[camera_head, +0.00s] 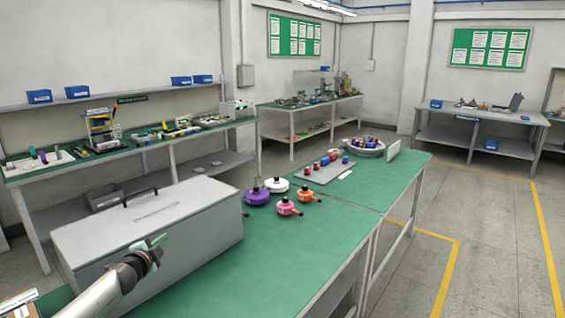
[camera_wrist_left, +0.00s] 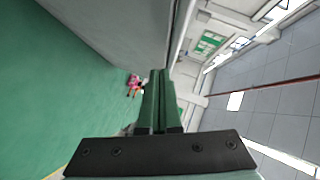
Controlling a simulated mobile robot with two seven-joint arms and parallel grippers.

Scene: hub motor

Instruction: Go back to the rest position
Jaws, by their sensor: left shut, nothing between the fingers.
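My left gripper (camera_head: 155,246) is in front of the large grey box (camera_head: 150,222) in the head view, with its arm coming in from the lower left. In the left wrist view its two green fingers (camera_wrist_left: 158,85) are shut together with nothing between them. The grey box has a dark handle and stands on the left part of the green table (camera_head: 300,250). In the wrist view a grey wall-like surface (camera_wrist_left: 120,30) and the green table top show beside the fingers. My right gripper is not in view.
Purple (camera_head: 256,196), white (camera_head: 277,185), pink (camera_head: 285,207) and orange (camera_head: 306,194) hub motors stand on the table right of the box. Behind them are a grey board (camera_head: 325,172) with red and blue parts and a round tray (camera_head: 363,153). The table's front right is clear.

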